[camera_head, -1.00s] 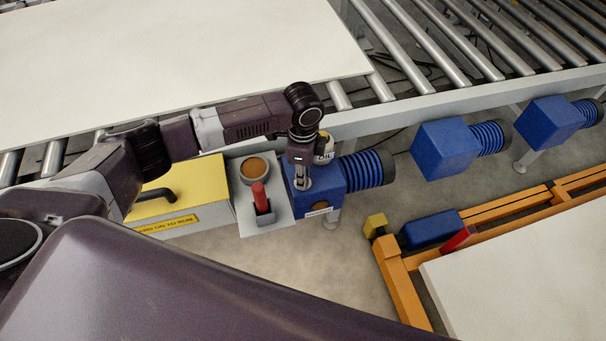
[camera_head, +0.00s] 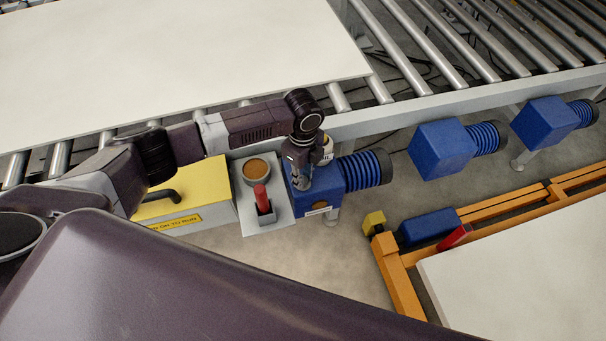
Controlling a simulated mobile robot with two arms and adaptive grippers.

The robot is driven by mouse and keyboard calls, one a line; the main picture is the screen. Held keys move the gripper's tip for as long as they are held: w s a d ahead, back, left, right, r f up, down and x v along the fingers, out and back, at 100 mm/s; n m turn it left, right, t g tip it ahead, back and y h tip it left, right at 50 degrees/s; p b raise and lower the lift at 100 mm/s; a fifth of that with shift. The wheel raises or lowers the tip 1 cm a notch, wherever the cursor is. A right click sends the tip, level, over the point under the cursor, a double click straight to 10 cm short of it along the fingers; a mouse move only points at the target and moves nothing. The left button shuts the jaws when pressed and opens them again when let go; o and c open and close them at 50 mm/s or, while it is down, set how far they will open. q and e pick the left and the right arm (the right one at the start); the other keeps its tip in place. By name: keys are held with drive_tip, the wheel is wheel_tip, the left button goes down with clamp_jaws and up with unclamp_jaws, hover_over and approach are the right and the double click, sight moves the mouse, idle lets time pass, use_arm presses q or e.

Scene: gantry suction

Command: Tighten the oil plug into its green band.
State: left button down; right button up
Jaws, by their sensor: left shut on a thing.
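My left gripper (camera_head: 300,183) points down at the top of the nearest blue gearbox (camera_head: 317,202), on its left side. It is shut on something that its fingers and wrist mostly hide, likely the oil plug. Neither the plug nor a green band can be made out at this size. A white round container (camera_head: 327,150) with partly covered dark lettering stands just behind the gripper. My right gripper is not in view.
Left of the gearbox, a grey panel carries a red lever (camera_head: 262,198) and an orange-brown disc (camera_head: 256,169). A yellow-topped box (camera_head: 190,192) stands beside it. The roller conveyor (camera_head: 440,45) runs behind. An orange frame (camera_head: 400,285) lies at right.

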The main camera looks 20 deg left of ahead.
use_arm(q)
drive_tip(key=c, duration=1.7)
unclamp_jaws()
wheel_tip(320, 180, up, 12)
